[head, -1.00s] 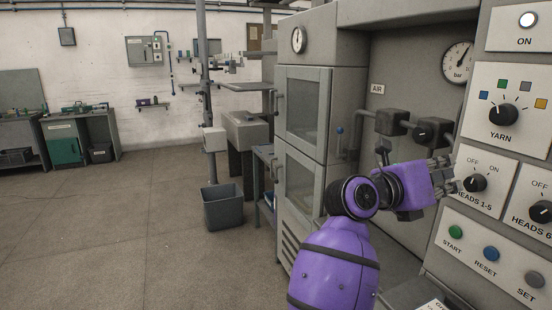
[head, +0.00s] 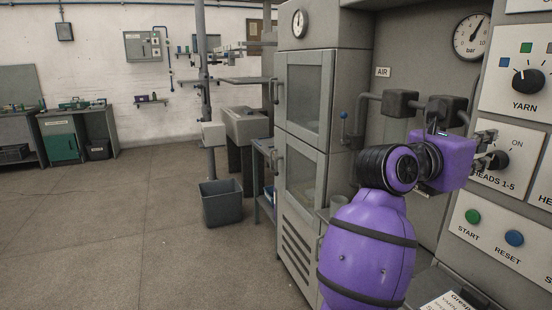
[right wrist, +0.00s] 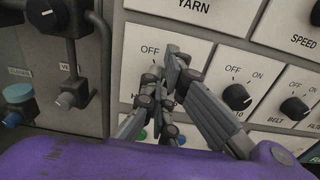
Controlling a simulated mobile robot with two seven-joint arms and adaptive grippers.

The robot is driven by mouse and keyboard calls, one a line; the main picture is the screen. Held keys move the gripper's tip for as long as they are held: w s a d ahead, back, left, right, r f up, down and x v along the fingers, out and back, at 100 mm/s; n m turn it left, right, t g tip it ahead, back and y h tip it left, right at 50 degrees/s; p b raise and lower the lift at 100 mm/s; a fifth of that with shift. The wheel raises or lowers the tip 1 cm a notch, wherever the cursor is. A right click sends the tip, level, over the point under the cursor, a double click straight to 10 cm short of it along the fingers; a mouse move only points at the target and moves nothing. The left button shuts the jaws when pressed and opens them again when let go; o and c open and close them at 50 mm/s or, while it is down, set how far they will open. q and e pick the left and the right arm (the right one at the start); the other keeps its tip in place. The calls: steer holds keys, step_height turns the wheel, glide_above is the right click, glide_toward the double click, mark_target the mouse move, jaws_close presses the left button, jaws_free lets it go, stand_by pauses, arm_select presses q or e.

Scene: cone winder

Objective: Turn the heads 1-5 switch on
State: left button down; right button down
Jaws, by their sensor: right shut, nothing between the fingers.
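The heads 1-5 switch (head: 497,160) is a black rotary knob on a light plate marked OFF and ON at the right of the head view. Its OFF mark is hidden there, and I cannot clearly tell where its pointer stands. My right gripper (head: 487,147) is at the knob's upper left, its fingers close in front of the plate; contact is unclear. In the right wrist view the shut, empty fingers (right wrist: 168,65) cover the knob and most of the plate's lettering, leaving OFF readable. My left gripper is not in view.
The YARN knob (head: 528,81) is above, the green START button (head: 473,217) and blue RESET button (head: 514,238) below. In the wrist view another OFF/ON knob (right wrist: 237,97) is to the right. Pipes and an air valve (head: 440,110) are close left of the panel.

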mark_target(495, 161)
steer(key=shift+w+d+r, duration=0.2)
steer(key=shift+w+d, duration=0.1)
steer(key=shift+d, duration=0.4)
steer(key=shift+r, duration=0.1)
steer(key=shift+s+d+f, duration=0.1)
steer(key=shift+d+f, duration=0.05)
steer(key=shift+f, duration=0.1)
steer(key=shift+p, duration=0.3)
steer(key=shift+s+d+f+p, duration=0.1)
steer(key=shift+s+d+p, duration=0.1)
steer(key=shift+p, duration=0.25)
steer(key=shift+s, duration=0.15)
steer(key=shift+s+d+f+p, duration=0.1)
steer(key=shift+d+p, duration=0.05)
steer(key=shift+p, duration=0.35)
steer(key=shift+f, duration=0.1)
